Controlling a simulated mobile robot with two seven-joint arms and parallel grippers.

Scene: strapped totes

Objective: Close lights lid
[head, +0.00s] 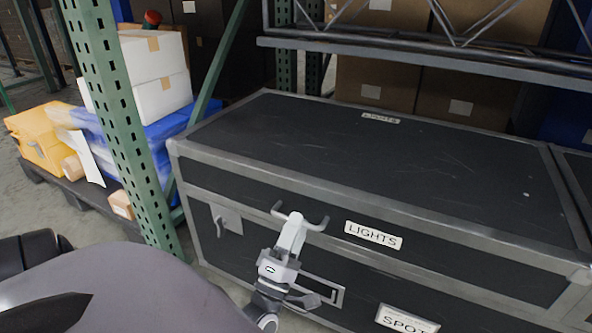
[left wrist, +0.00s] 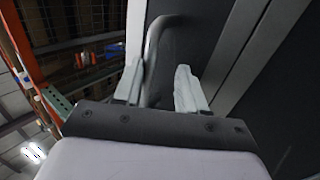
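The LIGHTS case is black with grey metal edging. Its lid (head: 350,135) lies flat across the top in the head view; I cannot tell if it sits fully shut. A LIGHTS label (head: 373,235) is on the front. A grey bar handle (head: 318,224) sticks out from the front, and its curved bar also shows in the left wrist view (left wrist: 153,55). My left gripper (head: 292,228) is at this handle. Its fingers (left wrist: 160,88) are apart, with the bar between them, nearer the left finger. Contact is unclear. My right gripper is not in view.
A SPOT label (head: 405,318) is lower on the front. A green rack post (head: 120,120) stands left of the case, and a grey rack beam (head: 420,50) runs behind and above it. White boxes (head: 155,75) and a yellow case (head: 42,138) sit at the left.

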